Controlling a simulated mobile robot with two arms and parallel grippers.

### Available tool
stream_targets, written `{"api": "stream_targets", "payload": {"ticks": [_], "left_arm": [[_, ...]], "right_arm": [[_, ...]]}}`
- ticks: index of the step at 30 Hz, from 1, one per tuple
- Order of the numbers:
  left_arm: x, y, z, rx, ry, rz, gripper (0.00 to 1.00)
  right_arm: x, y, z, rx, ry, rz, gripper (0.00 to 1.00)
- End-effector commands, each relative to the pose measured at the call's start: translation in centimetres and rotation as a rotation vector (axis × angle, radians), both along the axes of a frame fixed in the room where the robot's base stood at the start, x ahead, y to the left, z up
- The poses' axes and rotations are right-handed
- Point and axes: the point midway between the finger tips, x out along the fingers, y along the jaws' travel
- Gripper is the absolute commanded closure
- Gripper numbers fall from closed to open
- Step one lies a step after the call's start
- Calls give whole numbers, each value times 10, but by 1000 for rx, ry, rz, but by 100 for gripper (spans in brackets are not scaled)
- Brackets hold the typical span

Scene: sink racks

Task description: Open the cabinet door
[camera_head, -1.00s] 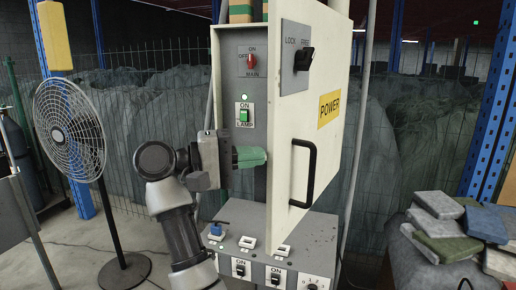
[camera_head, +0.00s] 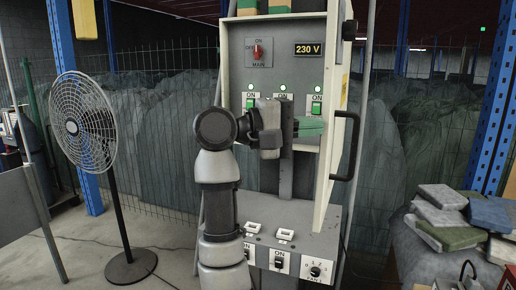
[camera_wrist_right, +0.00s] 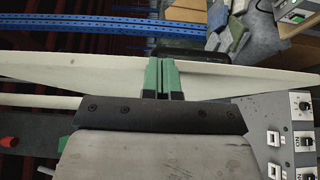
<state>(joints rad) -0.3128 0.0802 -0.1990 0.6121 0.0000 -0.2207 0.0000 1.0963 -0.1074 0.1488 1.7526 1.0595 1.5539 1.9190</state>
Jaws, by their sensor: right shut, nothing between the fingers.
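The cream cabinet door (camera_head: 334,105) stands wide open in the head view, seen nearly edge-on at the right of the grey cabinet panel (camera_head: 280,72). Its black handle (camera_head: 354,150) is on the far outer face. My right gripper (camera_head: 312,127) is shut and empty, with its green fingers pointing right at the inner side of the door. In the right wrist view the fingers (camera_wrist_right: 163,76) reach the pale door (camera_wrist_right: 245,79), with the handle (camera_wrist_right: 185,53) partly visible behind it. My arm hides part of the panel's lower area. My left gripper is not in view.
A grey switch box (camera_head: 300,245) sits below the cabinet. A standing fan (camera_head: 84,125) is at the left. A pile of stone slabs (camera_head: 455,220) is at the right, and a blue post (camera_head: 493,110) rises behind it. A wire fence runs behind the cabinet.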

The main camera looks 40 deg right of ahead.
Motion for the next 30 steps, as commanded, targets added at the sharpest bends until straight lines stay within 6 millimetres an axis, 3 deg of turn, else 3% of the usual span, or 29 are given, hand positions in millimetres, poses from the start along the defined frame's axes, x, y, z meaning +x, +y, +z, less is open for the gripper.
{"api": "stream_targets", "payload": {"ticks": [1, 5, 9, 15, 21, 30], "left_arm": [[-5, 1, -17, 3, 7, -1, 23], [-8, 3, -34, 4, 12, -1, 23], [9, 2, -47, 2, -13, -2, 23], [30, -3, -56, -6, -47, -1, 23], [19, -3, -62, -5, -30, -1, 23], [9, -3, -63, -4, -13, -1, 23]], "right_arm": [[-15, -10, -8, -1, -9, -9, 100], [-49, -32, -7, 0, -9, -12, 100], [-83, -55, -6, 1, -7, -12, 100], [-117, -83, -3, 1, -4, -10, 100], [-132, -98, -1, 0, 0, -7, 100], [-135, -102, 0, 0, 1, -6, 100]]}}
